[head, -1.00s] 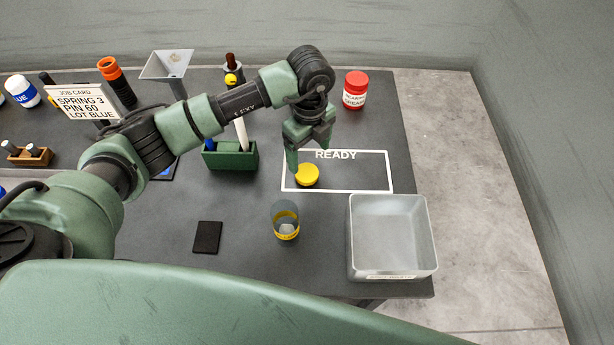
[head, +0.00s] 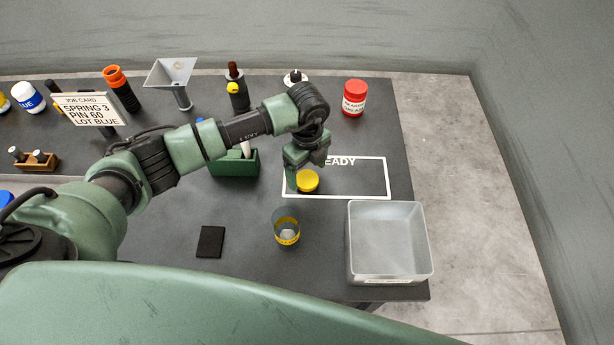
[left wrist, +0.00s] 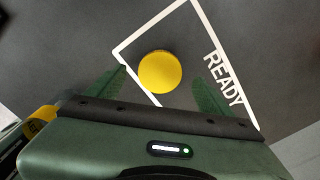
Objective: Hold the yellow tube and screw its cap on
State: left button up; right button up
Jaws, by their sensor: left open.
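The yellow cap (head: 307,181) lies on the table at the left end of the white READY outline. My left gripper (head: 306,177) is open above it, and its hand hides the first letter of READY. In the left wrist view the cap (left wrist: 160,72) shows between the two spread green fingers (left wrist: 160,90), a little beyond the tips, with nothing held. The tube (head: 286,229), a clear cylinder with a yellow band, stands upright and uncapped nearer to me, just below the outline. My right gripper is not in view.
A grey bin (head: 389,246) stands at the front right of the table. A dark pad (head: 210,242) lies left of the tube. A red-lidded jar (head: 354,98) is at the back right.

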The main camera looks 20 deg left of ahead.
aim_at(307, 179)
pick_arm(q)
jog(key=shift+f, duration=1.25)
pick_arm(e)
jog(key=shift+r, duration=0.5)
pick_arm(q)
jog(key=c, duration=1.4)
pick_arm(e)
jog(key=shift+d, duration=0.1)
pick_arm(q)
jog(key=shift+r, duration=0.1)
notch_tip(307, 179, up, 20)
jog(key=b, duration=0.5)
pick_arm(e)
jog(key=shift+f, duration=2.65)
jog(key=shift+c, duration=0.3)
